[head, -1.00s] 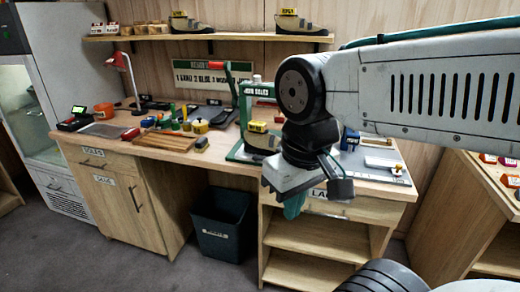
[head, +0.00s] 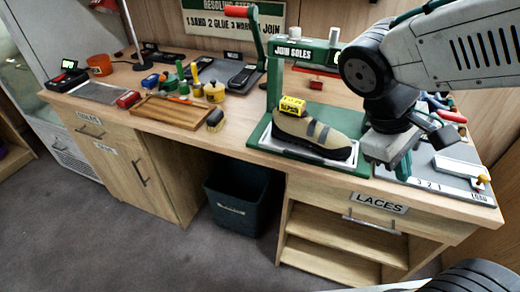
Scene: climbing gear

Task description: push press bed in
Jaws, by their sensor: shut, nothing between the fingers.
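The green sole press (head: 275,85) stands on the workbench, labelled "JOIN SOLES", with a red-handled lever (head: 237,12) at its upper left. Its flat green bed (head: 262,142) sticks out toward the bench's front edge. A beige and grey climbing shoe (head: 312,132) with a yellow tag (head: 292,106) rests on the bed, toe to the right. My gripper (head: 393,160) is just right of the shoe at the bed's right end, pointing down. It is shut and holds nothing. I cannot tell whether it touches the bed.
A wooden tray (head: 178,114), brush (head: 215,120) and glue pots lie left of the press. A grey lacing board (head: 455,176) lies to the right. The "LACES" drawer (head: 376,203) is below. A dark bin (head: 240,195) stands under the bench. The floor in front is clear.

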